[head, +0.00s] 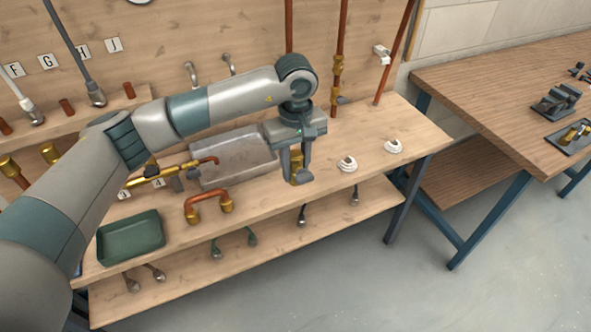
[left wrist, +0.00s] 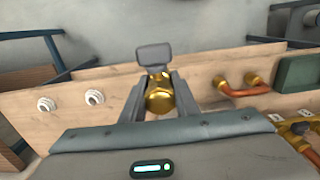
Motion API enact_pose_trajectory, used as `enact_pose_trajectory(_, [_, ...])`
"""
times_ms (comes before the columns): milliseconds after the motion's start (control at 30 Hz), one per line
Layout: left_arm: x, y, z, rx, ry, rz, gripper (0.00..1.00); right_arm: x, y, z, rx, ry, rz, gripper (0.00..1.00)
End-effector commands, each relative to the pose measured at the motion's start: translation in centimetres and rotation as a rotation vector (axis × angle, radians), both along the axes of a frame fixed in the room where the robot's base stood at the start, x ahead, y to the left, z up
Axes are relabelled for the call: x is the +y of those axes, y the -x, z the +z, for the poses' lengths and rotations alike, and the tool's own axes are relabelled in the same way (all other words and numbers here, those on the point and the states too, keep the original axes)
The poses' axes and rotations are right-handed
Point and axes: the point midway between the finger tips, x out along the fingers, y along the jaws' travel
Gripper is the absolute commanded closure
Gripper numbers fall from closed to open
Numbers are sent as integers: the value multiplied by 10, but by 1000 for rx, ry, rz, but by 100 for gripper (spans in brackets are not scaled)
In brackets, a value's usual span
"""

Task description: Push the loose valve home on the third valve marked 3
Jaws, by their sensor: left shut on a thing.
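My left gripper (head: 298,178) is shut on a brass valve (head: 296,167), above the bench near its middle. In the left wrist view the brass valve (left wrist: 159,97) sits between the two fingers, with a flat grey handle (left wrist: 153,54) beyond it. A brass valve assembly with copper pipe (head: 165,172) lies left of the gripper, with small white tags (head: 158,183) in front whose marks are too small to read. I cannot tell which valve is marked 3. My right gripper is not in view.
A grey metal box (head: 235,158) stands behind the gripper. A copper U-bend (head: 208,202) and a green tray (head: 130,238) lie to the left. Two white coils (head: 347,164) sit to the right. Vertical copper pipes (head: 340,42) rise behind. A lower shelf (head: 275,232) holds several handles.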

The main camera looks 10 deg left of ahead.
Motion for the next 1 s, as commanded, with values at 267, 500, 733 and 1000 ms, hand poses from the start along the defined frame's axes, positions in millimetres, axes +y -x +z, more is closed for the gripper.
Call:
enact_pose_trajectory(267, [0,0,13,-1,2,0,100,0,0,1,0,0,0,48])
enact_pose_trajectory(500, [0,0,13,-1,1,-1,100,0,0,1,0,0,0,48])
enact_pose_trajectory(733, [3,2,14,-3,1,-13,100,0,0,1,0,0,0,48])
enact_pose_trajectory(1000, [36,34,19,-15,2,-163,100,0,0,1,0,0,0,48])
